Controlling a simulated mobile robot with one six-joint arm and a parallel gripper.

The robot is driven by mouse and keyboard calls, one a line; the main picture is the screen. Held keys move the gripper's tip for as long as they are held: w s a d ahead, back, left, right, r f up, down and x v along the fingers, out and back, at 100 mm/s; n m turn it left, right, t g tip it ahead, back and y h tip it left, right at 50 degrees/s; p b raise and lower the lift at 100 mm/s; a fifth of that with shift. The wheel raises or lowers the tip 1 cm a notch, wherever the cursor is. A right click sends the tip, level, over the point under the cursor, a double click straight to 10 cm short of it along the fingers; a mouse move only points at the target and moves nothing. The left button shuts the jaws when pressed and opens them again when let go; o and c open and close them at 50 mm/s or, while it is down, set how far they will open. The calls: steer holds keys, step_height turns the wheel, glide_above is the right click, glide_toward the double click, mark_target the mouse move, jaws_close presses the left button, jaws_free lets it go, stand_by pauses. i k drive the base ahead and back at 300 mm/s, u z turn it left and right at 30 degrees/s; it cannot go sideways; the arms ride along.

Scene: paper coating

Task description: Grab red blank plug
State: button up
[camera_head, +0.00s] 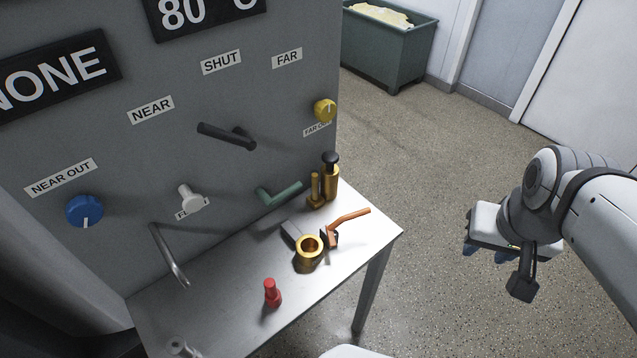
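The red blank plug (272,293) stands upright on the light grey table (225,322), near its front edge, left of a brass ring-shaped part. My gripper (493,250) is at the right of the view, over the floor and clear of the table. It is well to the right of the red plug and apart from it. Its fingers are small and partly hidden behind the gripper body, so I cannot tell whether they are open or shut. Nothing is visibly held in it.
A brass ring (309,252), an orange-handled part (347,222) and a black-topped brass cylinder (331,178) stand right of the plug. A white part (181,347) stands at front left. The grey panel (165,150), with protruding handles and knobs, rises behind the table. Floor between table and gripper is clear.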

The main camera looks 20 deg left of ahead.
mark_target(273, 296)
steer(key=z, duration=0.15)
steer(key=k, duration=0.95)
steer(key=u, duration=0.35)
steer(key=i, duration=0.5)
steer(key=u, duration=0.05)
